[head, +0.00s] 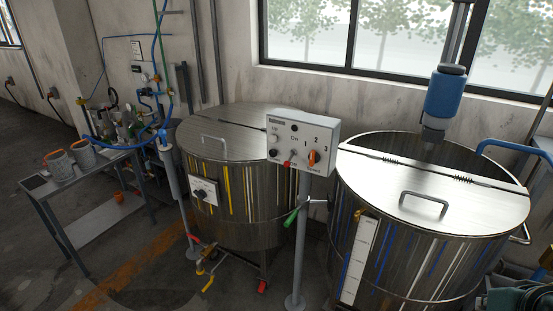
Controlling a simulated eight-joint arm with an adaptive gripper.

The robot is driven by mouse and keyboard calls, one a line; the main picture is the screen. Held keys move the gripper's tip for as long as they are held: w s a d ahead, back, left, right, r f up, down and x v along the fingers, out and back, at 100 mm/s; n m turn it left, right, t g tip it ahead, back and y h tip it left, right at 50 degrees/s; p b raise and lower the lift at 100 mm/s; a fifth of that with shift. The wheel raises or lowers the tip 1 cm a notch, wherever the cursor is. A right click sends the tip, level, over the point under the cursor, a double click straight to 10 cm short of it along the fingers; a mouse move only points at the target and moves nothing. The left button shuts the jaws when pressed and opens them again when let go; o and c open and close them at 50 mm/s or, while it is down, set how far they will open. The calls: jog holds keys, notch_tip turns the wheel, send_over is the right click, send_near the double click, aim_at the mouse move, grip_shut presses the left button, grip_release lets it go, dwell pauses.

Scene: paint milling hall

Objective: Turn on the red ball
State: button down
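A pale control box (305,146) stands on a grey post between two steel tanks. On its front, at the lower middle, is a small red ball-like knob (289,164), too small to make out in detail. To its right is an orange rotary knob (313,157). Dark round knobs (273,153) sit at the left side of the panel. Whether the red knob is on or off cannot be told. My gripper is not in view.
The left tank (230,165) has yellow streaks; the right tank (430,235) has a hinged lid and blue motor (445,92). Valves and pipes (205,265) lie low. A bench (75,190) with pots stands left. Floor is open at lower left.

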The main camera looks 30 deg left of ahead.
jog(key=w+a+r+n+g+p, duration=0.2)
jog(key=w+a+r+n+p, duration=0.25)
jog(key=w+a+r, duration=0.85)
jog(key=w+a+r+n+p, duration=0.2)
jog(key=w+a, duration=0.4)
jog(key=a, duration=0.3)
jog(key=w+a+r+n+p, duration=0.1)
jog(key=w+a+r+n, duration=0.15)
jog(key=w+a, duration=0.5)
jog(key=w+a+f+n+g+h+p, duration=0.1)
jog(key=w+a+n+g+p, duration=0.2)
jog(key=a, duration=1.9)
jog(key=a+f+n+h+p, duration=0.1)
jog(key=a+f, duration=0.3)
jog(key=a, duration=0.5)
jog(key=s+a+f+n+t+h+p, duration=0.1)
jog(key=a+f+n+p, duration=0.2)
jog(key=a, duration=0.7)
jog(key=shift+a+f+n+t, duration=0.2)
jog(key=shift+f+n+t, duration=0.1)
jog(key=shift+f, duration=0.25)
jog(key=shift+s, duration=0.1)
